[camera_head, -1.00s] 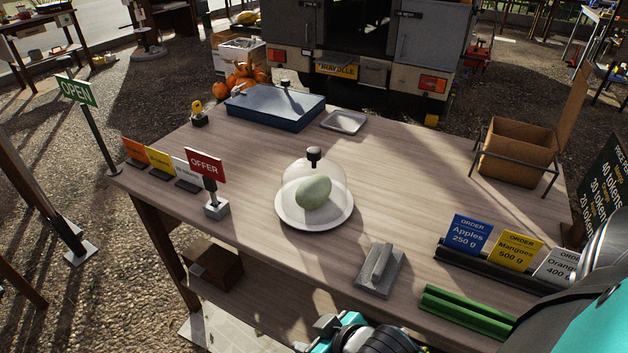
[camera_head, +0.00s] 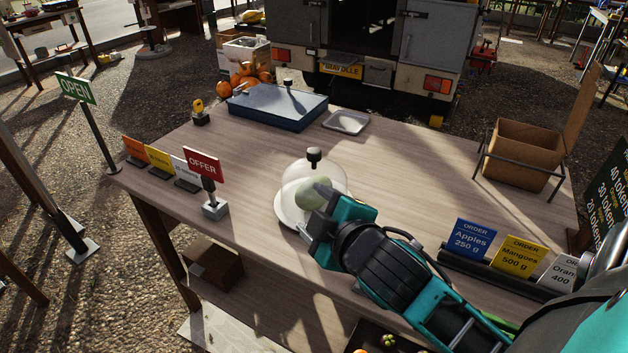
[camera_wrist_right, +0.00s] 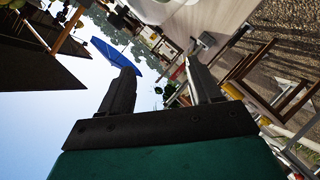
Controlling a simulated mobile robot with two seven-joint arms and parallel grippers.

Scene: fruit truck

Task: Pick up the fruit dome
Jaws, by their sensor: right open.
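The fruit dome (camera_head: 328,173) is a clear glass cover with a black knob (camera_head: 314,154) on top. It stands upright on a white plate (camera_head: 283,212) near the middle of the table, over a green mango-like fruit (camera_head: 308,196). My right gripper (camera_head: 312,208) is in front of the dome's lower right side and hides part of the plate and fruit. I cannot tell whether it touches the glass. In the right wrist view its two fingers (camera_wrist_right: 160,88) are apart with nothing between them. My left gripper is not in view.
A blue case (camera_head: 275,106) and a small metal tray (camera_head: 346,122) lie at the back. Order cards (camera_head: 475,237) and a brown box (camera_head: 520,152) are on the right. Bare tabletop lies between the dome and the box.

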